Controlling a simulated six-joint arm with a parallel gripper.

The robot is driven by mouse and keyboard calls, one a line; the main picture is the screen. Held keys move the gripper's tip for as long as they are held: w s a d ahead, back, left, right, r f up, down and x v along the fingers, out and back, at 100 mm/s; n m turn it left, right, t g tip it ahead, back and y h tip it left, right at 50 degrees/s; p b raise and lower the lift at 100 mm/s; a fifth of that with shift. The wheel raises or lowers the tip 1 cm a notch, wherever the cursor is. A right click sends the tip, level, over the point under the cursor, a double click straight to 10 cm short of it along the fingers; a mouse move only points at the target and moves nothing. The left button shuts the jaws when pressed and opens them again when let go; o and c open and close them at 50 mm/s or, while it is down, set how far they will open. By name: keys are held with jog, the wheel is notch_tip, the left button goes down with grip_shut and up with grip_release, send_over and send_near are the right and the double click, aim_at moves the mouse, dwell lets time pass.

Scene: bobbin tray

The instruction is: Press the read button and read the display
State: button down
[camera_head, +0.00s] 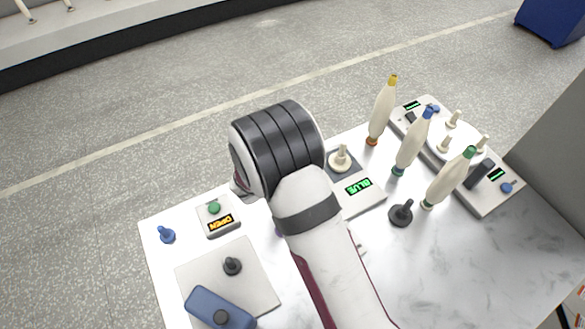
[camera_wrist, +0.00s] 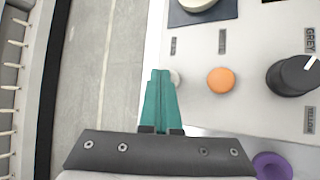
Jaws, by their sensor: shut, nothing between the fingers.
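In the wrist view my gripper (camera_wrist: 160,75) has its teal fingers shut and empty, over the left edge of a pale panel (camera_wrist: 235,118). An orange round button (camera_wrist: 221,80) is just right of the fingertips, apart from them. A whitish round button (camera_wrist: 177,78) is partly hidden behind the fingers. Small labels above both buttons are too small to read, so I cannot tell which is the read button. In the head view a display (camera_head: 359,187) glows green with "BLUE" on a pale unit (camera_head: 366,205). My arm hides the gripper and part of that unit there.
A black knob (camera_wrist: 293,76) with "GREY" and "YELLOW" labels is right of the orange button. A box (camera_head: 217,234) has a green button (camera_head: 214,207) and a display (camera_head: 220,223) reading "OPEN". Several bobbins, a blue peg (camera_head: 166,235) and a black peg (camera_head: 401,215) stand around.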

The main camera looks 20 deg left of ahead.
jog(key=shift+r, duration=0.8)
jog(key=shift+r, duration=2.5)
